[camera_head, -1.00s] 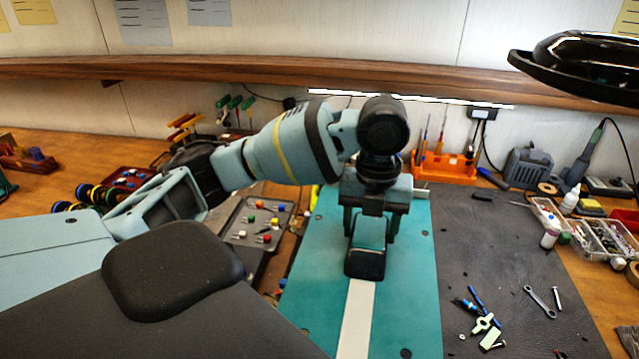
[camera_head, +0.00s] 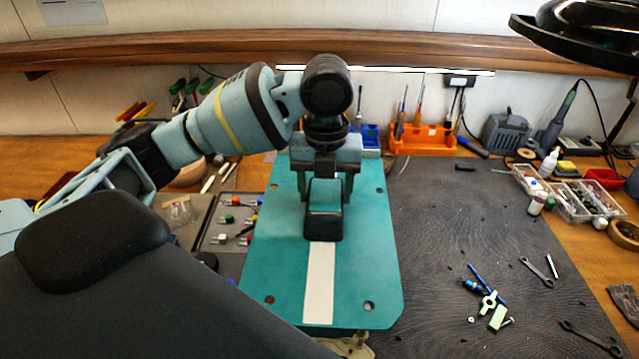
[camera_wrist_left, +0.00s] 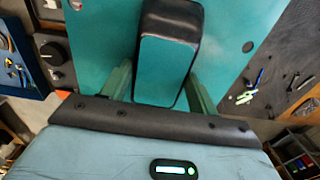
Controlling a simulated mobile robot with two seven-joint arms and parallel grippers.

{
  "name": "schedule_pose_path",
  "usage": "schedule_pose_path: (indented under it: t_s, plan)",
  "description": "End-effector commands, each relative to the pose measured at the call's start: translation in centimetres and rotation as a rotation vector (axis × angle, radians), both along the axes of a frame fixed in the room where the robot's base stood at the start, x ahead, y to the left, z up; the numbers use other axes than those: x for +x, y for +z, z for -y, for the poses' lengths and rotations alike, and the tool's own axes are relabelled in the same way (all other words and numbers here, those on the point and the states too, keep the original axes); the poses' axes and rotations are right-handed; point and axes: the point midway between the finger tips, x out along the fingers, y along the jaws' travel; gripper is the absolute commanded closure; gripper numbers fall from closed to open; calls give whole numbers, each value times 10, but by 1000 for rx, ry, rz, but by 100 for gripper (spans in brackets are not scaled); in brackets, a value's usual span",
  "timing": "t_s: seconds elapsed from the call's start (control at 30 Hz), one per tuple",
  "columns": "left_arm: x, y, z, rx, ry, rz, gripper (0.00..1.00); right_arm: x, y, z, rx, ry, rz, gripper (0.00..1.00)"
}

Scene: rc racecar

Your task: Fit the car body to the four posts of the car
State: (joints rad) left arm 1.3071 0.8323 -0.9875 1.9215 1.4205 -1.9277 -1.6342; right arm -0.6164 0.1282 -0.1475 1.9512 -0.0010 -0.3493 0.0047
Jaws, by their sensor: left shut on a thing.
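The car body (camera_head: 270,270) is a flat teal shell with a white stripe, a raised cab (camera_head: 325,208) with black edges, and round holes near its corners. My left gripper (camera_head: 322,185) comes down from above and is shut on the raised cab. The left wrist view also shows the teal body (camera_wrist_left: 110,40), with the cab (camera_wrist_left: 165,65) between my gripper's fingers (camera_wrist_left: 160,88). A small part of the car chassis (camera_head: 348,345) shows below the body's near edge. The posts are hidden under the body. My right gripper is not in view.
A dark mat (camera_head: 450,220) lies to the right with a wrench (camera_head: 537,272), small tools and screws. An orange tool rack (camera_head: 422,140) stands at the back. A grey parts tray (camera_head: 228,220) is left of the body. Clear bins (camera_head: 580,200) stand at the right.

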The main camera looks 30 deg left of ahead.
Motion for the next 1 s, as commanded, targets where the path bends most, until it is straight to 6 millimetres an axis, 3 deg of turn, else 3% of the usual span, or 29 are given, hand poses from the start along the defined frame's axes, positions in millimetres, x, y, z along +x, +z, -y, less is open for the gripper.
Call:
schedule_pose_path:
  t_s: [0.47, 1.0]
  plan:
    - [0, -2, 0, 0, 0, 0, 63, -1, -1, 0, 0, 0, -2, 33]
    - [0, -42, 0, 1, 0, -5, 63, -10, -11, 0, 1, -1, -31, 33]
